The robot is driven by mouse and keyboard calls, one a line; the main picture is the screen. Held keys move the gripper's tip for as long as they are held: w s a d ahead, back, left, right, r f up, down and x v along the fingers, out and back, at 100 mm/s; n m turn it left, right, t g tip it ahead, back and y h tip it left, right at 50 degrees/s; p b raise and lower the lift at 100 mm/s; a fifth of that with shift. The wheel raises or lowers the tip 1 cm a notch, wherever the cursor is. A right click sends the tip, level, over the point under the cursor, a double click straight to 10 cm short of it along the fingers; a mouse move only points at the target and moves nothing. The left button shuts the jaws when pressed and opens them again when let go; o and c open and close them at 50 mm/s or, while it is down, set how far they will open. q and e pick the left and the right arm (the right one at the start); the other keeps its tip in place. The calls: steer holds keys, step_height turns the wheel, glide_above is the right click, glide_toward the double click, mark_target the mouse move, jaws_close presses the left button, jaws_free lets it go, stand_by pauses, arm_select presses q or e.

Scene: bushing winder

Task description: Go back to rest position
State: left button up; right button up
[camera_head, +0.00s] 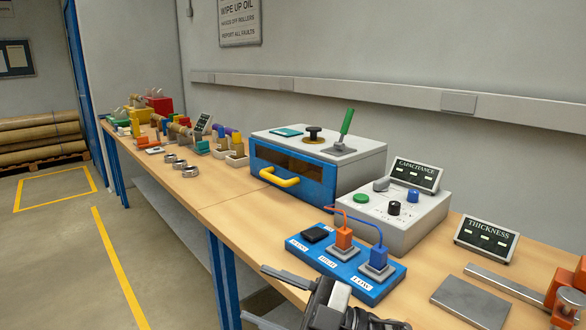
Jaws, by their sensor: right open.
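My right gripper (268,294) reaches in at the bottom centre, in front of the workbench's near edge. Its two grey fingers point left and stand apart, with nothing between them. Part of its dark body is cut off by the bottom of the picture. It is close to the blue test board (372,293) on the bench, and I cannot tell whether they touch. My left gripper is not in view.
The wooden bench (215,205) runs to the far left. It carries a blue-fronted box (330,190) with a yellow handle, a capacitance meter (410,215), a thickness display (486,239), a metal plate (470,302), metal rings (180,164) and coloured spools. Open floor (60,260) lies at left.

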steer(key=s+d+f+m+t+h, duration=0.1)
steer(key=d+f+m+t+h, duration=0.55)
steer(key=f+m, duration=0.2)
steer(key=s+d+f+m+t+h, duration=0.1)
steer(key=d+f+m+t+h, duration=0.4)
steer(key=f+m+h, duration=0.4)
steer(key=s+d+f+m+g+h, duration=0.3)
steer(key=s+d+f+g, duration=0.3)
steer(key=s+f, duration=0.5)
steer(key=shift+s+d+f, duration=0.25)
steer(key=shift+s+d, duration=0.1)
steer(key=shift+s, duration=0.5)
steer(key=shift+m, duration=0.25)
